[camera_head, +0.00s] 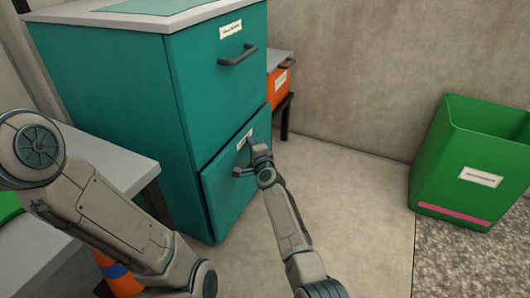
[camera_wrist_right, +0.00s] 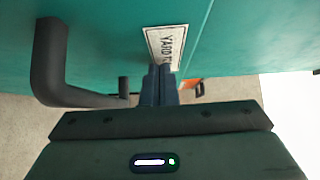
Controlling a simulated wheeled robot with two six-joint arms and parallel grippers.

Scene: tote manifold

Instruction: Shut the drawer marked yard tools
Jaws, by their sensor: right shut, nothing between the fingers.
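The teal cabinet has a lower drawer (camera_head: 228,197), whose front seems to stand slightly proud of the body; how far is hard to tell. Its white label (camera_wrist_right: 165,48) reads "YARD T..." in the right wrist view, with the rest hidden behind my fingers. My right gripper (camera_head: 249,143) is shut and empty, its tips at the drawer front by the label; contact cannot be told for sure. The drawer's dark handle (camera_wrist_right: 48,62) is left of the fingers in the wrist view. My left arm shows at the left, but its gripper is out of view.
The upper drawer (camera_head: 215,85) looks closed. An orange bin (camera_head: 280,82) stands on a dark stand behind the cabinet. A green bin (camera_head: 460,165) is at the right. A pale table (camera_head: 115,165) is at the left. The floor between the cabinet and green bin is clear.

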